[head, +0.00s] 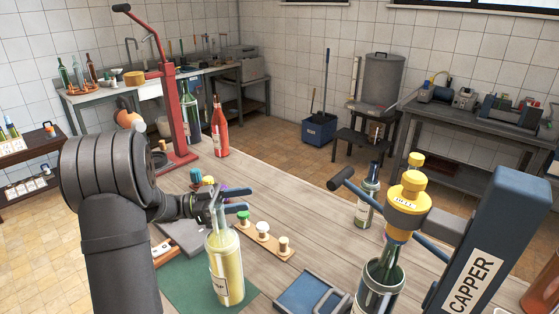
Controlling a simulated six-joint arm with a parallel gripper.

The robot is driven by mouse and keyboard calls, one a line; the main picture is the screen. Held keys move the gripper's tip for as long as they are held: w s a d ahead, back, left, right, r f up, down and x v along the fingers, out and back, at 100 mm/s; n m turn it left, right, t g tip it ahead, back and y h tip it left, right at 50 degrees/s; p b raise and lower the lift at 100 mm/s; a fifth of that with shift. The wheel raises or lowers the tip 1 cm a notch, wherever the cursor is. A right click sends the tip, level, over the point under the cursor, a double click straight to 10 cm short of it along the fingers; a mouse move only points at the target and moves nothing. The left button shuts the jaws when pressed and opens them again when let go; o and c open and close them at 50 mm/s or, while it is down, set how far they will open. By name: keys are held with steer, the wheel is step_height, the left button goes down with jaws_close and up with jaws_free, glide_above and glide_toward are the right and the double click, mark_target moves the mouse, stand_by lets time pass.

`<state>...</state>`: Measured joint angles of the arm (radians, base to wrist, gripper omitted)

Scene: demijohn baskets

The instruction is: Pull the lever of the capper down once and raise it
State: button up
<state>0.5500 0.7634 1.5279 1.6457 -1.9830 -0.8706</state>
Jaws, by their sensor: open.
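The capper (490,235) is a blue column at the right with a white "CAPPER" label and a yellow head marked "BELL" (408,205). Its lever (362,192) is a blue bar ending in a black grip (342,178), to the left of the head and above the bench. Part of the bar is hidden by the head. A dark green bottle (388,262) stands upright under the head in a metal holder. My gripper (238,200) is open and empty, left of the lever grip and apart from it. It appears beside the neck of a pale yellow bottle (226,270).
A small block with several stoppers (264,242) lies right of the pale bottle. A blue tray (310,293) is at the front. Another bottle (367,200) stands behind the lever. A red lever machine (178,120) and red bottle (219,132) stand at the back left.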

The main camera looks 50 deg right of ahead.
steer(key=s+d+r+m+y, duration=0.25)
steer(key=d+m, duration=0.25)
steer(key=m, duration=0.5)
steer(key=m+y, duration=0.3)
steer(key=m, duration=0.8)
glide_toward(349, 182)
steer(key=x, duration=1)
steer(key=shift+w+d+f, duration=0.1)
steer(key=shift+w+d, duration=0.1)
steer(key=shift+d, duration=0.2)
jaws_close()
